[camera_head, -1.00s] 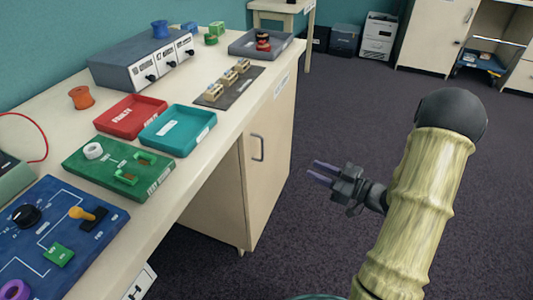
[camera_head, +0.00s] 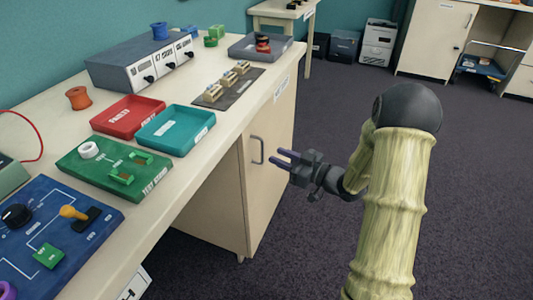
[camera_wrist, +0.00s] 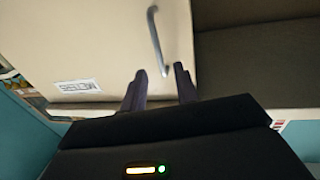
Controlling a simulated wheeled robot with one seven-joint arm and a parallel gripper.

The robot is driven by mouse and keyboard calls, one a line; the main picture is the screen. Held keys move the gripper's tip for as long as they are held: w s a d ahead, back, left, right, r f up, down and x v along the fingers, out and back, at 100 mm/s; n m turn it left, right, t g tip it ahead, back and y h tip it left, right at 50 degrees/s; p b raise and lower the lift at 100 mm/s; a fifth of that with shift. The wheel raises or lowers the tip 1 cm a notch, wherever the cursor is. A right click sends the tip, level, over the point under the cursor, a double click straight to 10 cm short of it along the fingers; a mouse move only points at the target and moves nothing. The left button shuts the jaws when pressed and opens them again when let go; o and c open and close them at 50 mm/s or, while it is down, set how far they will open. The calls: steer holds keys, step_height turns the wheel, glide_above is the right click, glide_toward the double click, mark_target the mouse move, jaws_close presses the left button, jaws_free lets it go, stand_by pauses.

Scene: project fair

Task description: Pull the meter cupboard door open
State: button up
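The meter cupboard door (camera_head: 268,180) is a cream panel under the bench, and it looks closed. Its grey bar handle (camera_head: 257,149) is upright near the door's left edge. In the wrist view the door (camera_wrist: 100,40) carries a label reading METERS, upside down, and the handle (camera_wrist: 157,40) runs towards my fingertips. My gripper (camera_head: 281,159) is open and empty, with its fingers pointing at the handle. In the wrist view my gripper (camera_wrist: 160,75) has its two fingers apart, with the handle's end just beyond the gap between them. I cannot tell whether they touch it.
The bench top (camera_head: 215,140) above bears a red tray (camera_head: 128,117), a teal tray (camera_head: 176,128), a green board (camera_head: 115,166) and a meter box (camera_head: 140,60). The dark floor (camera_head: 310,230) right of the cupboard is clear. A dark open space (camera_wrist: 255,60) adjoins the door.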

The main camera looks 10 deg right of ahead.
steer(key=b+x, duration=0.1)
steer(key=x, duration=0.4)
steer(key=shift+w+a, duration=0.15)
jaws_close()
